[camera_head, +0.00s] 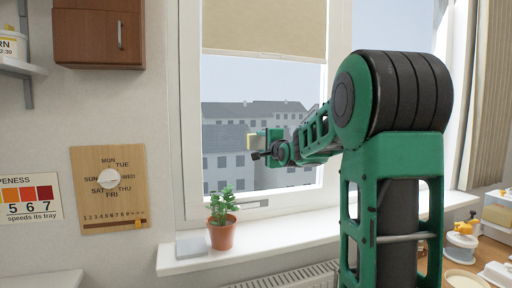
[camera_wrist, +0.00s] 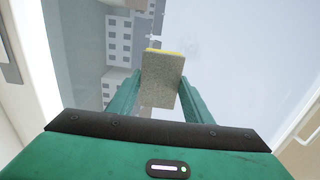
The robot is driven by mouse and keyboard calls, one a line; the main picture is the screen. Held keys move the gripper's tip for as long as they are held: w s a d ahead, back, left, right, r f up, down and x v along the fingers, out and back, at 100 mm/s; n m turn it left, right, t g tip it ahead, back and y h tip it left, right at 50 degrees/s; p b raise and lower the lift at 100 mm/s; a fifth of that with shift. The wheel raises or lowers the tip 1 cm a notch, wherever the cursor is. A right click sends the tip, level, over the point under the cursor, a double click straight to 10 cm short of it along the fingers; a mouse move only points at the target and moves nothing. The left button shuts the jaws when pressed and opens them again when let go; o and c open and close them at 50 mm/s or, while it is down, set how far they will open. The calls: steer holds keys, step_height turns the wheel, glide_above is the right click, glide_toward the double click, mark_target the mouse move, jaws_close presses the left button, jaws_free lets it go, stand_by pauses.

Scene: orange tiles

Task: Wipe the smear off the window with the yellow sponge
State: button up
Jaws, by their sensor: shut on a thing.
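My gripper (camera_head: 262,143) is raised in front of the window (camera_head: 290,85), left of my arm in the head view. It is shut on the sponge, whose yellow part (camera_head: 249,142) shows at the gripper's left end. In the wrist view, the sponge (camera_wrist: 161,80) sits between the two green fingers (camera_wrist: 160,100), with a grey-brown face towards me and a thin yellow edge at the far end. A faint pale mark, possibly the smear (camera_wrist: 190,42), shows on the glass just beyond the sponge. I cannot tell whether the sponge touches the glass.
A potted plant (camera_head: 222,232) stands on the windowsill (camera_head: 290,232) below my gripper, beside a flat grey object (camera_head: 191,247). A blind (camera_head: 265,27) covers the window's top. A wooden calendar board (camera_head: 110,190) and a cabinet (camera_head: 98,35) are on the left wall.

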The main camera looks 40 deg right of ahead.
steer(key=shift+d+r, duration=1.15)
steer(key=shift+d, duration=0.6)
steer(key=shift+w+a, duration=0.2)
steer(key=shift+a, duration=0.95)
steer(key=shift+w+a, duration=0.15)
steer(key=shift+a, duration=1)
steer(key=shift+w+a+f, duration=0.1)
steer(key=shift+w+a, duration=0.15)
steer(key=shift+a, duration=0.85)
steer(key=shift+w+a+r, duration=0.1)
steer(key=shift+w+a, duration=0.15)
steer(key=shift+a, duration=0.8)
steer(key=shift+w+a+f, duration=0.1)
steer(key=shift+w+a, duration=0.15)
steer(key=shift+a, duration=0.85)
steer(key=v, duration=0.6)
steer(key=shift+v, duration=1.5)
steer(key=shift+s, duration=0.1)
